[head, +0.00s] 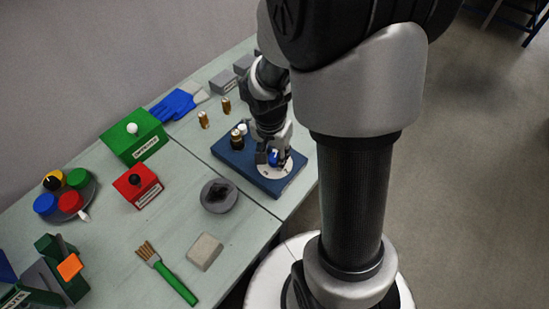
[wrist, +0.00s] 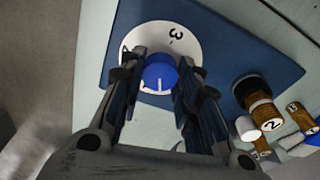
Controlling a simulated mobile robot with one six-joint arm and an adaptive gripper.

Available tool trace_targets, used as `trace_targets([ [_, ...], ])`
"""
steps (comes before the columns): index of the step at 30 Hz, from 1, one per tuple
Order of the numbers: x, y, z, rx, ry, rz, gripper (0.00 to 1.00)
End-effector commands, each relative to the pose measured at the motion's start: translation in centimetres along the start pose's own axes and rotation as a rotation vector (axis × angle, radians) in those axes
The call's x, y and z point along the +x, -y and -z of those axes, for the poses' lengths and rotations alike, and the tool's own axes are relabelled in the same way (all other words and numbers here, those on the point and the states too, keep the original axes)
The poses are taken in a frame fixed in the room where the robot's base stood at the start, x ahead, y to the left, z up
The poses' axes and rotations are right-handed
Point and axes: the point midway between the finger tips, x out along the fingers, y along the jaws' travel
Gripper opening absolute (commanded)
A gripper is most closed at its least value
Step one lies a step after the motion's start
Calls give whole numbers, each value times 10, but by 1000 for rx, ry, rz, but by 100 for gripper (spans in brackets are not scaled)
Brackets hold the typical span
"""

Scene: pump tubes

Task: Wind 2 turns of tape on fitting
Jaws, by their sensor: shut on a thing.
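My gripper (head: 271,153) reaches down over a blue board (head: 232,160). Its two fingers are shut on a blue knob (wrist: 160,72) with a white pointer line. The knob sits at the middle of a white dial (wrist: 163,33) marked with a 3; the fingers hide parts of the dial's lower edge. The dial (head: 276,173) also shows in the head view. A brass fitting with a black top (wrist: 258,95) stands on the board, with a small white cylinder (wrist: 247,128) beside it. I cannot tell whether tape is on the fitting.
Two brass pieces (head: 203,119) (head: 226,105) stand behind the board. A green box (head: 135,140), a red box (head: 138,187), a grey round dish (head: 219,196), a green-handled brush (head: 168,274) and a pale block (head: 204,251) are to the left. Bare table lies between them.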

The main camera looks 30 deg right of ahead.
Motion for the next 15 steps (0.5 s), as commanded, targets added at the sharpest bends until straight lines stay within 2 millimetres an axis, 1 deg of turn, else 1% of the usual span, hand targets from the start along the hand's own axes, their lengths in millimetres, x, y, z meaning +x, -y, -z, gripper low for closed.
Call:
trace_targets([
  [10, 0, 1, 1, 37, -1, -3, 2],
  [15, 2, 2, 1, 214, -2, -23, 2],
])
